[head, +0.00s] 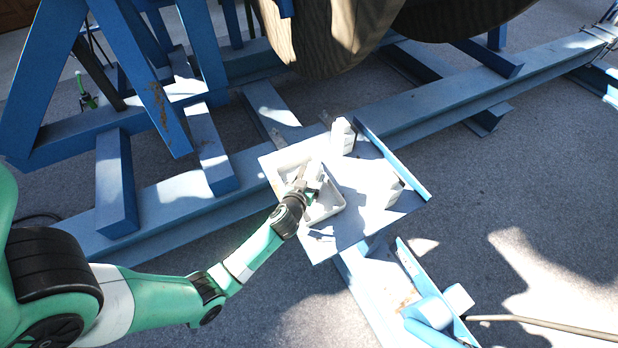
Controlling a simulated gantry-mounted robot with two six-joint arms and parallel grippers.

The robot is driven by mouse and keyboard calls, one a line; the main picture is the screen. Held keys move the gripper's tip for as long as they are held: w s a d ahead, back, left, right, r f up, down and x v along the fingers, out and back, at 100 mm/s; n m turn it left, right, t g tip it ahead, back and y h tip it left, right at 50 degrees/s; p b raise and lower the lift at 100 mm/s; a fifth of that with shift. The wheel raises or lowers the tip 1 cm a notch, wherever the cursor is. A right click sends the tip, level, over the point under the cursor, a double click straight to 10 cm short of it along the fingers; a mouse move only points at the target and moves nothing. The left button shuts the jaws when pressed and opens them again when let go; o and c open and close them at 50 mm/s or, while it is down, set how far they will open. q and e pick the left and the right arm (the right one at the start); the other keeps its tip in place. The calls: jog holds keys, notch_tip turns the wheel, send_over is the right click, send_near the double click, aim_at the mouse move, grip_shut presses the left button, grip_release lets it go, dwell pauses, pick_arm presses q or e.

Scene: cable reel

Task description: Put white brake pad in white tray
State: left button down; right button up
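The white tray (325,212) lies on a pale platform, left of its middle. My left gripper (312,178) reaches in from the lower left and is over the tray, covering part of it. A small white piece (315,168) shows right at its fingers and may be the white brake pad; glare and small size hide whether the fingers are closed on it or whether it rests in the tray. My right gripper is not in view.
A white bottle-like object (343,136) stands at the platform's back edge, and another white object (384,190) stands to the right. The platform (345,235) has a raised blue edge (395,160) at right. Blue beams and a large reel (330,35) lie behind.

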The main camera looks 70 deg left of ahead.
pick_arm(q)
grip_release()
jog(key=shift+r, duration=0.2)
jog(key=p+v, duration=0.3)
jog(key=v, duration=0.9)
jog(key=shift+f, duration=0.1)
